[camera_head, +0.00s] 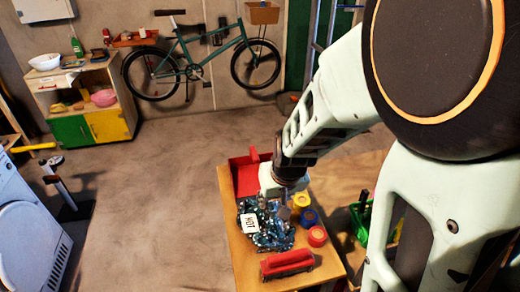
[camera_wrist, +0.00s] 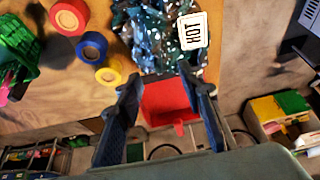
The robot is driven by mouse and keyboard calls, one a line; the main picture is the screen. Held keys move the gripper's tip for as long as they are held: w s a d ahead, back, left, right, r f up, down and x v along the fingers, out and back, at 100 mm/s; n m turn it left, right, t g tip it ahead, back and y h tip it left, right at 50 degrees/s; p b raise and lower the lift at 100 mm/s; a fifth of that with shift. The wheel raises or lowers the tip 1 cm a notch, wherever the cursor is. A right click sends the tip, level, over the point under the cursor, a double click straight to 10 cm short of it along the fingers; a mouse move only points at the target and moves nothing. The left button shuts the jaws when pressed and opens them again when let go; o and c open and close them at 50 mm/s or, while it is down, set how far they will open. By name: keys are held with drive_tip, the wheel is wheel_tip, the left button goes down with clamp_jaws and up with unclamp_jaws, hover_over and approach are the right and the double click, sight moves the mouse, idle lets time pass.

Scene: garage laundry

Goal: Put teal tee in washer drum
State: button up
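The teal tee (camera_head: 268,225) is a crumpled teal, speckled cloth with a white patch reading HOT, lying on a wooden table. It also shows at the top of the wrist view (camera_wrist: 150,35). My gripper (camera_wrist: 158,74) is open, its two dark fingers spread, with nothing between them. The fingertips point toward the near edge of the tee in the wrist view; whether they touch it I cannot tell. In the head view my gripper (camera_head: 284,208) is over the tee. The white washer (camera_head: 30,245) stands at the left edge; its drum is not visible.
A green basket (camera_head: 361,220) stands right. Open floor (camera_head: 150,200) lies between table and washer. A cabinet (camera_head: 85,105) stands behind.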

sight(271, 208)
drive_tip(key=b+x, duration=0.2)
drive_tip(key=x, duration=0.4)
drive_tip(key=shift+f, duration=0.1)
drive_tip(key=shift+c, duration=0.2)
clamp_jaws()
